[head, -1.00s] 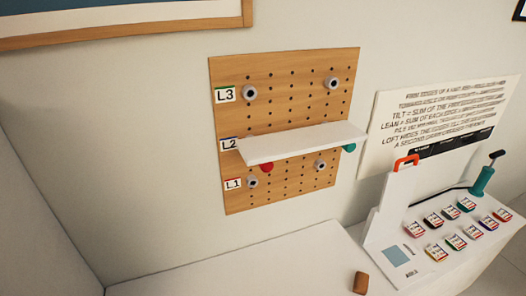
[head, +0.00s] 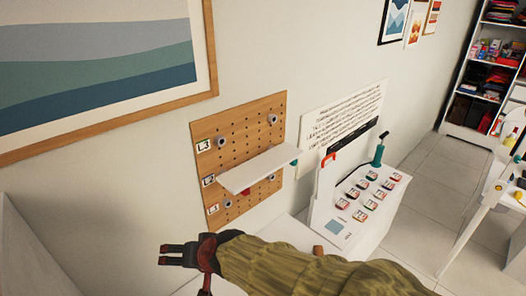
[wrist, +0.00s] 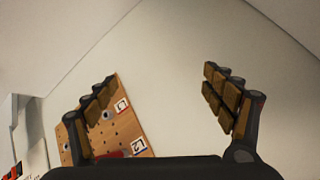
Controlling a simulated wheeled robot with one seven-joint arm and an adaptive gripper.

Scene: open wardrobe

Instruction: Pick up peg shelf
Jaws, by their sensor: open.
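The peg shelf (head: 256,170) is a white board resting level across a wooden pegboard (head: 234,120) on the wall, at the L2 row. A red and a teal peg show under it. My gripper (head: 172,255) is open and empty, in front of and below the pegboard, left of the shelf in the head view. In the wrist view my gripper (wrist: 158,100) has its fingers spread wide with only wall between them. The pegboard shows there at the lower left, with a bit of red by the lower label. I cannot make out the white shelf there.
A white stand (head: 335,195) with several coloured tags and a teal-handled tool (head: 378,155) is right of the pegboard. A brown block (head: 318,250) lies on the white surface below. A text panel (head: 342,115) and framed picture (head: 95,75) hang on the wall.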

